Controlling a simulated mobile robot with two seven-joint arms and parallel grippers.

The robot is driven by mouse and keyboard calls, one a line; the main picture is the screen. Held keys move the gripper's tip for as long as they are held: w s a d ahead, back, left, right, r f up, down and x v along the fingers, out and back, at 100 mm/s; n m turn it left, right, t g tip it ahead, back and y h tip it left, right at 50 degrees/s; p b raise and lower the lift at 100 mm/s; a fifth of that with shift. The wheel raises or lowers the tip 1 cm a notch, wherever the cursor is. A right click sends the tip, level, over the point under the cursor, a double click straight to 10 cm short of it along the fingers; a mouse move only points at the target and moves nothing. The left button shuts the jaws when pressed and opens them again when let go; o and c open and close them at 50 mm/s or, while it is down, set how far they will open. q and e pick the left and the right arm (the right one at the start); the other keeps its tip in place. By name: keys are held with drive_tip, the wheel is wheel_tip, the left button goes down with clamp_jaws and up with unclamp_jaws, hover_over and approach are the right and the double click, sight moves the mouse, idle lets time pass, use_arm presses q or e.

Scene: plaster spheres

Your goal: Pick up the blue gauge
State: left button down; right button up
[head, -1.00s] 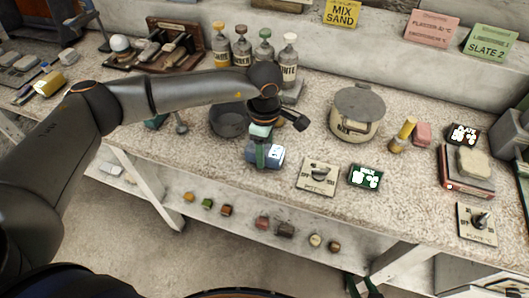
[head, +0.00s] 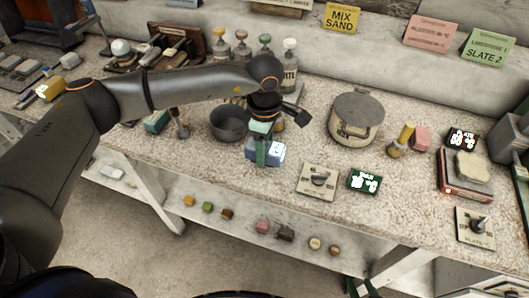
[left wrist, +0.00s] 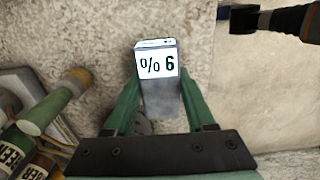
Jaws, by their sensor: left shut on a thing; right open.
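The blue gauge (head: 277,151) is a small blue box with a white display face, in the middle of the head view near the bench's front. In the left wrist view the gauge (left wrist: 158,65) shows "% 6" and sits between the two green fingers. My left gripper (head: 262,150) points down and is shut on the gauge, hiding part of it. Whether the gauge is clear of the bench is hard to tell. My right gripper (head: 360,289) shows only as green fingertips at the bottom edge of the head view, open and empty.
A dark bowl (head: 228,122) stands just left of the gauge. A lidded pot (head: 355,118), a switch plate (head: 317,181) and a green-framed display (head: 365,181) stand to the right. Bottles (head: 242,48) line the back. Small blocks lie on a lower shelf (head: 190,212).

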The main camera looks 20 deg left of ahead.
use_arm(q)
drive_tip(key=s+d+r+b, duration=0.2)
drive_tip(key=s+d+r, duration=0.7)
drive_tip(key=d+r, duration=0.2)
